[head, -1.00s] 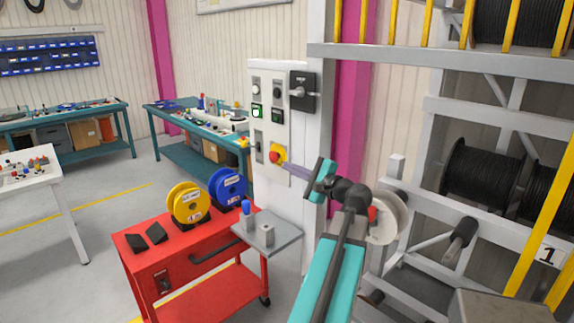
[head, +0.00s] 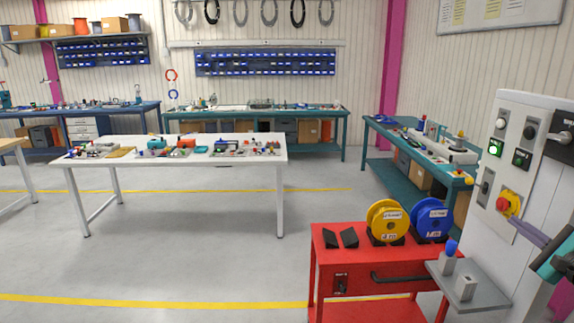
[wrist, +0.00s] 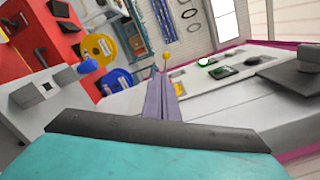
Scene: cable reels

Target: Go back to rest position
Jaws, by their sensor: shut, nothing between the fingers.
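My gripper (head: 522,226) is at the right edge of the head view, in front of the white control panel (head: 486,217). Its purple-grey fingers lie together with nothing between them. They point toward the red emergency button on its yellow base (head: 508,204); I cannot tell whether they touch it. In the wrist view the shut gripper (wrist: 163,78) reaches along the panel face (wrist: 225,100). A green-lit button (head: 495,147) shows on the panel. Most of my arm is outside the head view.
A red cart (head: 330,262) holds a yellow reel (head: 387,220), a blue reel (head: 432,220) and black wedges. A grey shelf (head: 480,290) juts from the panel beside it. A white table (head: 230,160) and teal benches stand behind.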

